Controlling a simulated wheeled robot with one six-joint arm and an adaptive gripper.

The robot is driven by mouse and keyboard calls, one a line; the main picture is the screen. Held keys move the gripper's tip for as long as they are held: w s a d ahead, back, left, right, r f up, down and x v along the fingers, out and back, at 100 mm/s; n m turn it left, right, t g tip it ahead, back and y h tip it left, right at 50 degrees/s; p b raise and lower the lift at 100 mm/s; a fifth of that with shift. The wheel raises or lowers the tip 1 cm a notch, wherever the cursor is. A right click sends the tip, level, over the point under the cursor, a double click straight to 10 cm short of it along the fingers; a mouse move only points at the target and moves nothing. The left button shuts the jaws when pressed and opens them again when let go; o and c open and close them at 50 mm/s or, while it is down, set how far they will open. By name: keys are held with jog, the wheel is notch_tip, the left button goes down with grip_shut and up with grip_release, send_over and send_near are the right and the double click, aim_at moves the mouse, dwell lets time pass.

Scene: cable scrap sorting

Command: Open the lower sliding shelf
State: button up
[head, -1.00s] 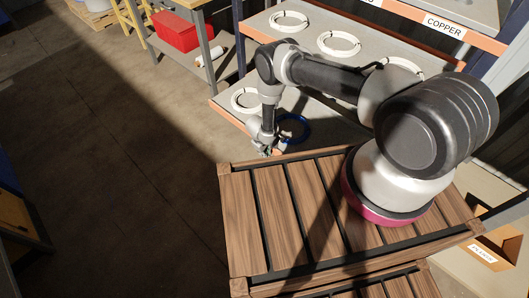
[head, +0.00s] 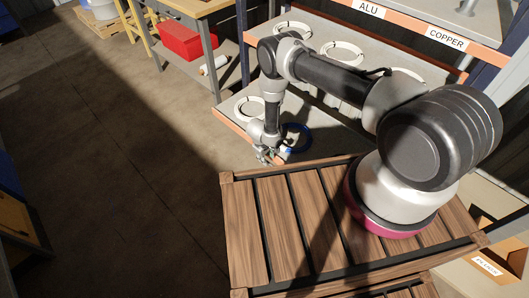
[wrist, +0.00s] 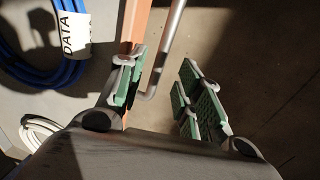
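The lower sliding shelf (head: 234,124) is a grey board with an orange front edge, holding white cable coils and a blue coil (head: 308,139). My gripper (head: 268,158) hangs at its front edge in the head view. In the wrist view my gripper (wrist: 165,85) is open, with green-padded fingers apart. The shelf's orange edge (wrist: 134,30) runs behind the left finger. A grey metal handle bar (wrist: 167,45) passes between the finger lines, its bent end close to the left finger. I cannot tell whether they touch. My arm hides part of the shelf.
An upper shelf with ALU and COPPER labels (head: 446,39) lies above. A workbench with a red box (head: 188,40) stands at the back left. The floor (head: 110,150) on the left is clear. A blue coil with a DATA tag (wrist: 75,33) lies left in the wrist view.

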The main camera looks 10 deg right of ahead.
notch_tip(320, 180, up, 8)
jog(key=s+a, duration=0.1)
jog(key=shift+a+f, duration=0.15)
dwell(0.5)
